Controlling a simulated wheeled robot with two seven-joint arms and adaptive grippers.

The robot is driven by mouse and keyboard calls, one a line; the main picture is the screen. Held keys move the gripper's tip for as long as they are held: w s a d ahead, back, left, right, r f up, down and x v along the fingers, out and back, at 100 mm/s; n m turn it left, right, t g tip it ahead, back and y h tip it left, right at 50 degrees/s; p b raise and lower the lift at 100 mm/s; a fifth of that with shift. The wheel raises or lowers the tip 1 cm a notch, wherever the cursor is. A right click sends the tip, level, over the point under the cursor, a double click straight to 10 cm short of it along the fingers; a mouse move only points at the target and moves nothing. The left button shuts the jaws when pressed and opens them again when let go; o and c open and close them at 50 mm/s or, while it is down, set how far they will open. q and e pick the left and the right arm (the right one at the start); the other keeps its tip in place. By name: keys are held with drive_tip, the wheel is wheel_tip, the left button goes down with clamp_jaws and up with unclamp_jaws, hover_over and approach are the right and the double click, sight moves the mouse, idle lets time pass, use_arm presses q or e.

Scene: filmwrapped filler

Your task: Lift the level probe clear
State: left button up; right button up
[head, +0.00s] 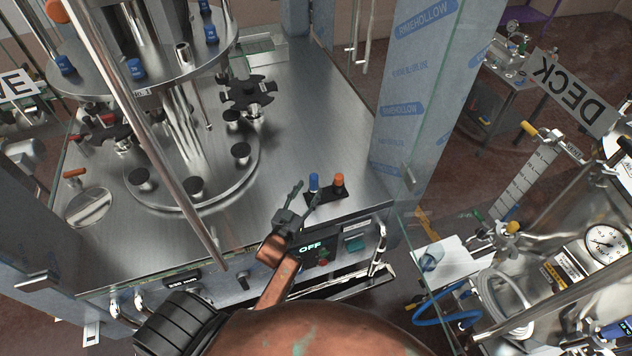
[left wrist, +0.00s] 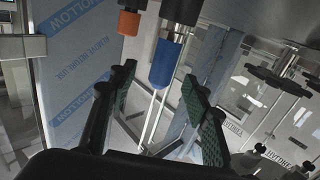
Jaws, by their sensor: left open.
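A blue-capped piece (head: 314,183) stands upright beside an orange-capped piece (head: 339,180) in a small black holder (head: 325,194) near the front right of the steel deck. I see no label telling which is the level probe. My left gripper (head: 309,193) is open and empty just in front of the holder. In the left wrist view the gripper (left wrist: 160,78) has its green-padded fingers on either side of the blue cap (left wrist: 166,66), with gaps showing. The orange cap (left wrist: 129,22) is outside the fingers. My right gripper is not in view.
A round steel turret (head: 210,185) with black knobs stands on the deck at left. A slanting steel rod (head: 150,130) crosses in front of it. A film-wrapped post (head: 410,90) rises behind the holder at right. The steel deck (head: 320,120) between turret and post is clear.

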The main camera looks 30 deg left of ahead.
sight(312, 183)
use_arm(q)
drive_tip(key=shift+w+a+r, duration=0.15)
drive_tip(key=shift+w, duration=0.25)
drive_tip(key=w, duration=0.1)
drive_tip(key=w+p, duration=0.1)
drive_tip(key=w, duration=0.1)
drive_tip(key=shift+w+a+f, duration=0.15)
drive_tip(key=shift+a+f, duration=0.05)
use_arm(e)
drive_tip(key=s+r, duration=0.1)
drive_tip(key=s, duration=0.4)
use_arm(q)
drive_tip(key=shift+w+a+f, duration=0.1)
drive_tip(key=shift+w, duration=0.7)
drive_tip(key=shift+c, duration=0.8)
drive_tip(key=c, duration=0.5)
drive_tip(key=shift+c, duration=1.4)
clamp_jaws()
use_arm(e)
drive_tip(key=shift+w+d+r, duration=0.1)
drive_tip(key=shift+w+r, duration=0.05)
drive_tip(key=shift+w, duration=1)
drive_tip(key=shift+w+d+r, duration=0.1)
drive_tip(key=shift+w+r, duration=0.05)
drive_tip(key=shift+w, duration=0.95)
